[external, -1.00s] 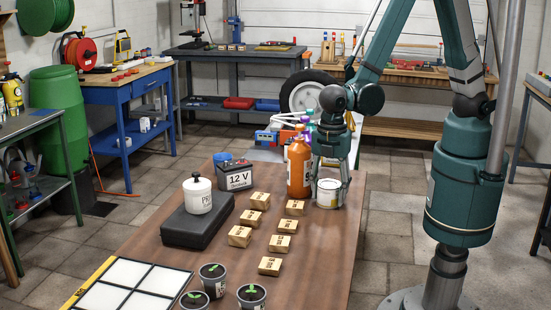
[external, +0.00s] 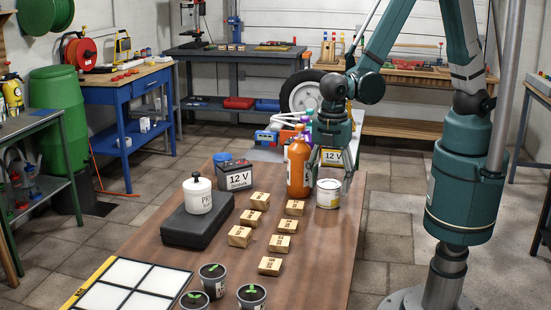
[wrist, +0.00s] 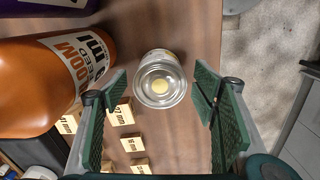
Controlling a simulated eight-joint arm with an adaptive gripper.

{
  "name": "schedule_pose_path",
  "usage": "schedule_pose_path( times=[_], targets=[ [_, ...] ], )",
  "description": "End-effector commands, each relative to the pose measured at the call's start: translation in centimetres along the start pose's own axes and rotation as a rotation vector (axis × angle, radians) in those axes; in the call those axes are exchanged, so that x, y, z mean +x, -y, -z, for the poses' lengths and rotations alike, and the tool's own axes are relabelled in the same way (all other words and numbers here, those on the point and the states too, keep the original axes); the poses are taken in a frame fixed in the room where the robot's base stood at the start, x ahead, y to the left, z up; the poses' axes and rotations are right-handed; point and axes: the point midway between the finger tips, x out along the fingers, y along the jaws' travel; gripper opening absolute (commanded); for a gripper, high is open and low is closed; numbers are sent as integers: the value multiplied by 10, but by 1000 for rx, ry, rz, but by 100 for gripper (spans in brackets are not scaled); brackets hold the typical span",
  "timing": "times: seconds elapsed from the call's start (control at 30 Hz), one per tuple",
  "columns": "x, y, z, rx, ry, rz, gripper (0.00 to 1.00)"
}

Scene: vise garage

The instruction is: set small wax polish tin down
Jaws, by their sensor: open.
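The small wax polish tin (external: 328,194) is a white can with a metal lid. It stands upright on the brown table (external: 205,262), near its right edge, just right of the orange bottle (external: 299,168). In the wrist view the tin (wrist: 161,80) shows from above, with a yellow spot on its lid. My gripper (external: 332,172) is over the tin in the external view. In the wrist view my gripper (wrist: 160,105) has its green-padded fingers spread wide, with clear gaps to both sides of the tin. Nothing is held.
Several small wooden blocks (external: 240,236) stand on the table. A black 12 V battery (external: 237,177) is behind them, and a white jar (external: 198,194) stands on a black case (external: 182,227). Potted seedlings (external: 252,295) and a white panel (external: 128,287) are at the front.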

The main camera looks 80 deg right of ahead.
Motion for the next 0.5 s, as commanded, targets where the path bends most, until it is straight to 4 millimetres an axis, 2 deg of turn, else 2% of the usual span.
schedule_pose_path(
  times=[0.5],
  targets=[
    [-66,0,0,0,0,0,59]
  ],
)
